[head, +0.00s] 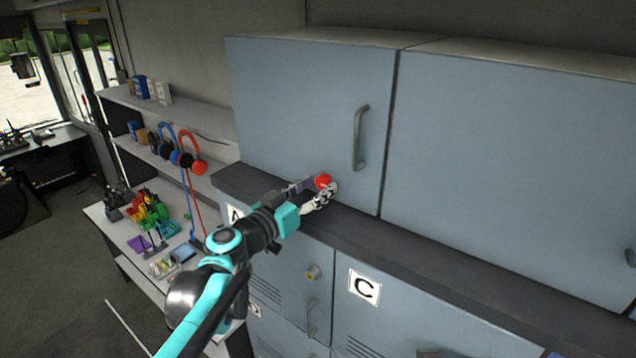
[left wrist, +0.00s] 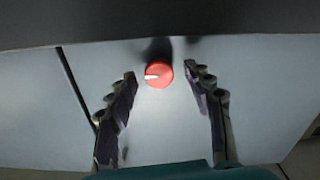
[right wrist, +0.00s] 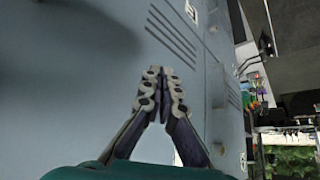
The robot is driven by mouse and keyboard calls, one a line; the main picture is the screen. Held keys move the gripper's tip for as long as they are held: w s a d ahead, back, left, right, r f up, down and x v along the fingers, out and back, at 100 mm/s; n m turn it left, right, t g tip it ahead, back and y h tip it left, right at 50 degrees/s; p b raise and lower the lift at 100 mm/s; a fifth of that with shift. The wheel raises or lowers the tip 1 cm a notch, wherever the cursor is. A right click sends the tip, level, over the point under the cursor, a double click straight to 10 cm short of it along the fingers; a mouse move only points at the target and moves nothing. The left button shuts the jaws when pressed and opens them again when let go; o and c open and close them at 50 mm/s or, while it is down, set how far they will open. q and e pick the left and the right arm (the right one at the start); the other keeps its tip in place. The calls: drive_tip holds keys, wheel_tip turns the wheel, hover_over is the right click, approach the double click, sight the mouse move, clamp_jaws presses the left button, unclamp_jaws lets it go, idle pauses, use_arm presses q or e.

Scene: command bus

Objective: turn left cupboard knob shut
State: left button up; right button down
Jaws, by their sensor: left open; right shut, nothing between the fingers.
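The red round knob (head: 323,181) sits low on the front of the upper left cupboard (head: 310,110), just above the dark ledge. In the left wrist view the knob (left wrist: 159,73) shows a white mark pointing left. My left gripper (head: 316,193) is at the knob, partly covering it in the head view. Its fingers are open, one on each side of the knob, with visible gaps. Whether the fingertips reach past the knob's face is unclear. My right gripper (right wrist: 163,78) is shut and empty, in front of a vented blue-grey cupboard door.
The upper door has a curved grey handle (head: 360,137) right of the knob. The dark ledge (head: 400,235) runs below it. Shelves with headsets (head: 190,160) and tools stand at left.

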use_arm(q)
drive_tip(key=shift+w+d, duration=0.25)
drive_tip(key=shift+s+r, duration=0.1)
drive_tip(key=shift+a, duration=0.1)
drive_tip(key=c, duration=1.1)
drive_tip(key=shift+c, duration=0.3)
